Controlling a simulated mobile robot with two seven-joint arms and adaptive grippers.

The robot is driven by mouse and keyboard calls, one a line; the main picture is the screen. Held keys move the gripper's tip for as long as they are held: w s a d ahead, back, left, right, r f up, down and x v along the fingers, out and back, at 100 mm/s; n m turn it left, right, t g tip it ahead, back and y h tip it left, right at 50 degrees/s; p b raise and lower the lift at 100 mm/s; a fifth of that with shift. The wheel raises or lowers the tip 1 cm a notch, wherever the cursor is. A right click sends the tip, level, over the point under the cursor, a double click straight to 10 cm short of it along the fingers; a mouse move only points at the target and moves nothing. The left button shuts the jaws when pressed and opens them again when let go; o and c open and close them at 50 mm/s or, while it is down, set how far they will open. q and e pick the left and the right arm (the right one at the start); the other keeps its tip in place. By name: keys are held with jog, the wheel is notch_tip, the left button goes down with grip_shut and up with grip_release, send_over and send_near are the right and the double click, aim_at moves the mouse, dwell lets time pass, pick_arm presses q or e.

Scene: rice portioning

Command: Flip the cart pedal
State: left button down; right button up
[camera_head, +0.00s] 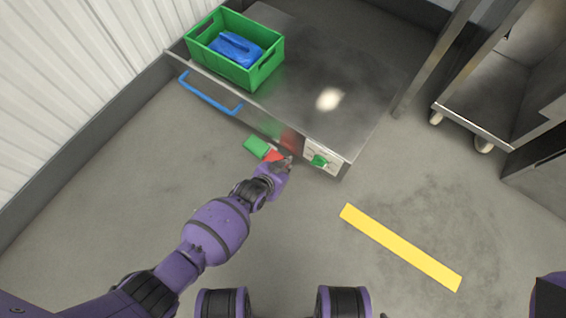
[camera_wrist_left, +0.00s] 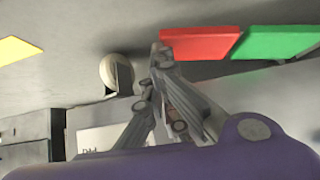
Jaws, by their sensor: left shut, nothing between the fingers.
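The metal cart (camera_head: 350,70) stands at the top of the head view. Its two-part pedal shows low at the front edge, with a green half (camera_head: 256,147) and a red half (camera_head: 274,156). In the left wrist view the red half (camera_wrist_left: 200,43) and green half (camera_wrist_left: 278,42) lie side by side. My left gripper (camera_head: 286,162) is shut and empty, right by the red half. In the left wrist view its fingertips (camera_wrist_left: 156,65) are close to the red half's end; whether they touch it I cannot tell. My right gripper is out of view.
A green crate (camera_head: 213,60) holding a blue item (camera_head: 236,46) sits on the cart. A blue handle (camera_head: 210,95) and a panel with a green knob (camera_head: 319,160) are on its front. A yellow floor strip (camera_head: 400,247) lies lower right. A caster (camera_wrist_left: 113,72) shows beside the gripper.

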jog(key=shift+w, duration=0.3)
pick_arm(q)
jog(key=s+a+r+p, duration=0.2)
jog(key=s+r+p, duration=0.5)
jog(key=r, duration=0.3)
jog(key=shift+a+r+p, duration=0.15)
jog(key=shift+r+p, duration=0.25)
jog(key=shift+p, duration=0.5)
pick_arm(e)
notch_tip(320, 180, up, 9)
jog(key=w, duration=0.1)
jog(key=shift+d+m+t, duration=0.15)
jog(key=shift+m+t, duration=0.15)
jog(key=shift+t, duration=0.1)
pick_arm(q)
jog(key=shift+s, duration=0.1)
